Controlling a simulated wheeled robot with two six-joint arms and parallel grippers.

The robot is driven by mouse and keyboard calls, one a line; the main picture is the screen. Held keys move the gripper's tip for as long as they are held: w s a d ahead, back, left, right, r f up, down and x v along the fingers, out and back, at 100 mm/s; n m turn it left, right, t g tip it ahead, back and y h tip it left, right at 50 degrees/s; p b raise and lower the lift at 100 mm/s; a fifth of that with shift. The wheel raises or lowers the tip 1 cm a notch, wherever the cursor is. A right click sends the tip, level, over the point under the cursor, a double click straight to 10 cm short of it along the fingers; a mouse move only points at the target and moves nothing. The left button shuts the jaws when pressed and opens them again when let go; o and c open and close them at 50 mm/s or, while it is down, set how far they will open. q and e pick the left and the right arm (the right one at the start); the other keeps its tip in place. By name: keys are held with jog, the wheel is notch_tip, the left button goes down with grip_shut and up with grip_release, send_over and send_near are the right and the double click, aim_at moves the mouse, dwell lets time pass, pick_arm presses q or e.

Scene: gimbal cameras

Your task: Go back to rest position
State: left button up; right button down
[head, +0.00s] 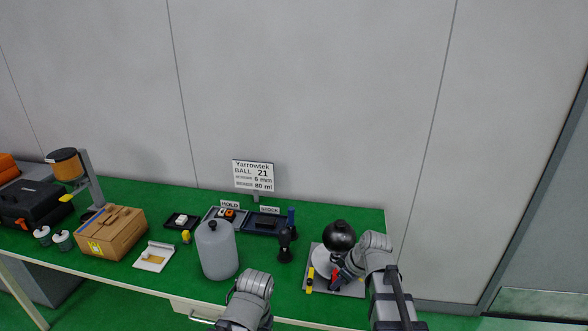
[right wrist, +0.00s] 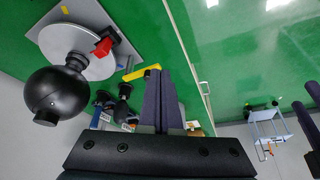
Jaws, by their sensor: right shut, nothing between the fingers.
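My right gripper (head: 344,276) is low over the right end of the green table, beside a black ball (head: 339,236) on a pale round disc (head: 322,261). In the right wrist view my right gripper (right wrist: 164,98) has its dark fingers together with nothing between them. That view also shows the ball (right wrist: 55,94), the disc (right wrist: 72,48) and a red part (right wrist: 103,46) on the disc, apart from the fingers. My left arm shows at the bottom middle of the head view; its gripper is not in sight.
A grey bottle (head: 217,250) and a dark knobbed tool (head: 285,246) stand left of the disc. A yellow piece (head: 309,281) lies on the grey plate (head: 350,289). A sign (head: 253,175), trays and a cardboard box (head: 112,235) are further left.

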jog(key=s+a+f+m+g+h, duration=0.1)
jog(key=s+a+m+g+h, duration=0.2)
jog(key=s+a, duration=0.9)
jog(key=s+m+h, duration=0.1)
jog(key=s, duration=0.2)
jog(key=shift+s+f+m+g+h, duration=0.3)
jog(key=shift+s+m, duration=0.1)
